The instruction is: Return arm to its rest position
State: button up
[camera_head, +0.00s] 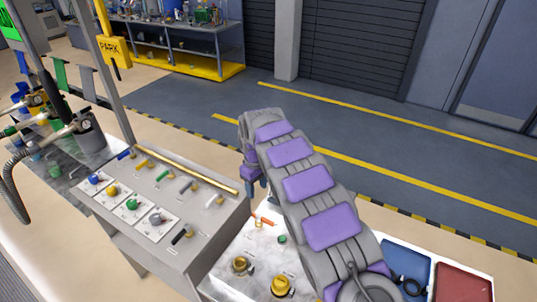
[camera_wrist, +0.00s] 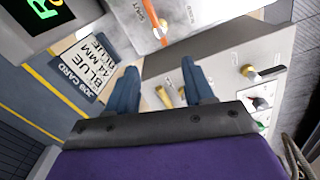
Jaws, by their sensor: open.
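My arm reaches up from the lower right of the head view, with grey links and purple pads. It bends down at its far end. My gripper (camera_head: 256,184) hangs there beside the right end of the grey console (camera_head: 222,215), partly hidden by the arm. In the wrist view my gripper (camera_wrist: 158,67) shows two dark blue fingers spread apart, with nothing held between them. Brass-coloured fittings (camera_wrist: 165,96) show beyond the gap between the fingers. Whether the fingers touch anything cannot be told.
The console carries blue, yellow, green and grey knobs (camera_head: 132,204). Brass fittings (camera_head: 281,286) stand on a metal table. Blue (camera_head: 408,259) and red (camera_head: 462,283) bins lie right of my arm. Open floor (camera_head: 330,130) lies behind.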

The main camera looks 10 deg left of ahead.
jog(key=s+d+r+m+b, duration=0.1)
jog(key=s+d+r+m, duration=0.1)
jog(key=s+d+r, duration=0.4)
jog(key=s+d+r+m+h+b, duration=0.1)
jog(key=s+d+m, duration=0.25)
jog(key=d, duration=0.55)
jog(key=s+d+r+m+b, duration=0.1)
jog(key=s+d+r, duration=0.35)
jog(key=d, duration=0.25)
jog(key=s+d+f+m+b, duration=0.1)
jog(key=s+d, duration=0.1)
jog(key=s, duration=0.8)
jog(key=s+d+f+m+g+b, duration=0.1)
jog(key=s+d+f+m, duration=0.1)
jog(key=s, duration=0.8)
jog(key=s+d+f+m+y+b, duration=0.1)
jog(key=s+d, duration=0.3)
jog(key=s, duration=0.7)
jog(key=shift+f+m+g, duration=0.4)
jog(key=shift+f+m, duration=0.05)
jog(key=shift+f, duration=0.05)
